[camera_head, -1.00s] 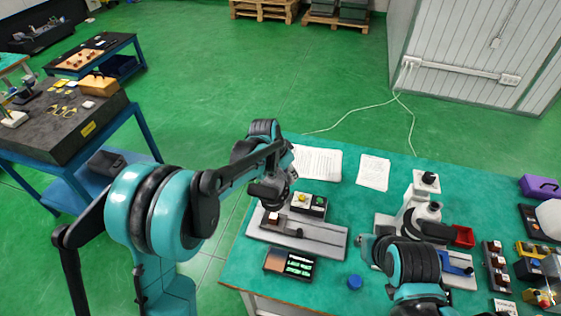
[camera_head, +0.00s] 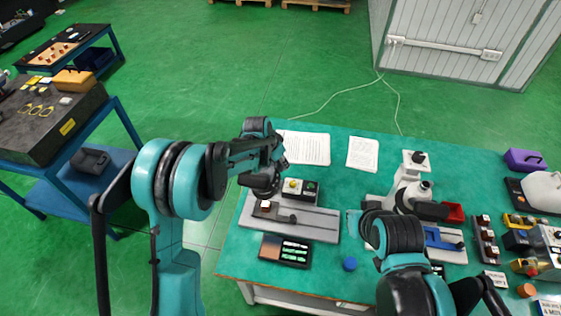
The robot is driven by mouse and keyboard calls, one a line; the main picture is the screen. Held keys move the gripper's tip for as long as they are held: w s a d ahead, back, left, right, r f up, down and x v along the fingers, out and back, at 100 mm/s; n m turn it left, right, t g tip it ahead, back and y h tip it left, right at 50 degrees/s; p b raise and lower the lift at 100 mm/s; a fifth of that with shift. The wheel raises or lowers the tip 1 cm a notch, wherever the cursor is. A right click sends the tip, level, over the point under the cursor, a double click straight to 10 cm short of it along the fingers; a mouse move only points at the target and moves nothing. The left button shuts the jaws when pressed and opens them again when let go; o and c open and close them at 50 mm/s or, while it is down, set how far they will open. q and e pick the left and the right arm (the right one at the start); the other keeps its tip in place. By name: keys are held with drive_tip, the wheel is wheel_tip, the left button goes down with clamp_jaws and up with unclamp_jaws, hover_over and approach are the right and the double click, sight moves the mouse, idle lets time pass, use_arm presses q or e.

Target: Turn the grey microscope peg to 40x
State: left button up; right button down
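The white microscope (camera_head: 405,178) stands on the right half of the teal table, with a dark knob (camera_head: 418,158) on its top. No grey peg and no 40x mark can be made out at this size. My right arm covers the lower front of the microscope. My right gripper (camera_head: 360,222) is partly hidden in front and left of the microscope base; its fingers are too unclear to read. My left gripper (camera_head: 264,192) hangs over the left end of the grey rail fixture (camera_head: 318,220), well left of the microscope, its fingers not clearly visible.
A red bin (camera_head: 454,212) and a blue part (camera_head: 442,238) lie right of the microscope. A button box (camera_head: 308,190), a dark display panel (camera_head: 270,247) and a blue cap (camera_head: 349,264) are left of it. Paper sheets (camera_head: 362,154) lie behind. Several control boxes crowd the right edge.

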use_arm(q)
clamp_jaws()
drive_tip(key=shift+s, duration=0.1)
drive_tip(key=s+m+g+h+b, duration=0.1)
drive_tip(key=s+m+g+b, duration=0.3)
drive_tip(key=s+m, duration=0.4)
drive_tip(key=shift+s+d+m+g+b, duration=0.15)
drive_tip(key=shift+d+m+g+b, duration=0.5)
drive_tip(key=shift+m, duration=1.95)
drive_tip(key=shift+a+t, duration=0.25)
